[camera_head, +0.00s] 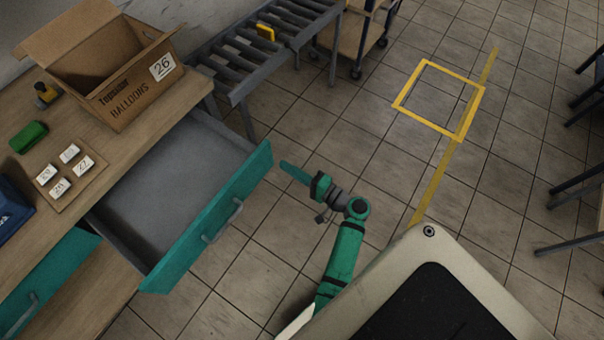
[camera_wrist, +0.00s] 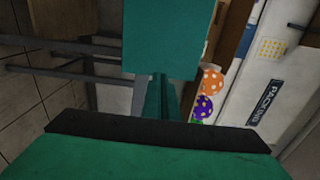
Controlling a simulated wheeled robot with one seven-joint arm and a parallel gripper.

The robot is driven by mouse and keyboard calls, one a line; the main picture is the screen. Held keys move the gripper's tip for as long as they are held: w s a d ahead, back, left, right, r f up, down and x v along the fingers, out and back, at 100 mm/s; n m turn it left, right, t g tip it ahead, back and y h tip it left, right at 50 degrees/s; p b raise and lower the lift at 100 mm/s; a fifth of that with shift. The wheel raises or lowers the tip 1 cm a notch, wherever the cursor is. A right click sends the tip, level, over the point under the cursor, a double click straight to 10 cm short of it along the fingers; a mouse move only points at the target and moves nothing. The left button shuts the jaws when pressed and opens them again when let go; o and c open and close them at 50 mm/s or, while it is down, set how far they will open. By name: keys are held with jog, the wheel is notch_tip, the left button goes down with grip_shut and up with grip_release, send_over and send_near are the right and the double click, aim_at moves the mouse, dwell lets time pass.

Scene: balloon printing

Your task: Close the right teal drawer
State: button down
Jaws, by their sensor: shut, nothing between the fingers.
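The right teal drawer (camera_head: 205,225) is pulled well out from under the wooden table in the head view. Its grey inside is empty, and its front has a grey bar handle (camera_head: 222,222). My gripper (camera_head: 285,167) is shut and empty, just right of the far right end of the drawer front, and appears close to it. I cannot tell whether they touch. In the wrist view a teal block (camera_wrist: 163,45) fills the upper middle; I cannot tell for sure whether it is my fingers or the drawer.
The left teal drawer front (camera_head: 50,280) is at lower left. On the table (camera_head: 125,165) are a balloons box (camera_head: 130,100), a green object (camera_head: 29,137) and small numbered cards (camera_head: 70,153). A roller conveyor (camera_head: 240,60) stands beyond the drawer.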

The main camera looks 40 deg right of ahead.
aim_at(270, 157)
jog(key=shift+x, duration=2.05)
jog(key=shift+a, duration=0.1)
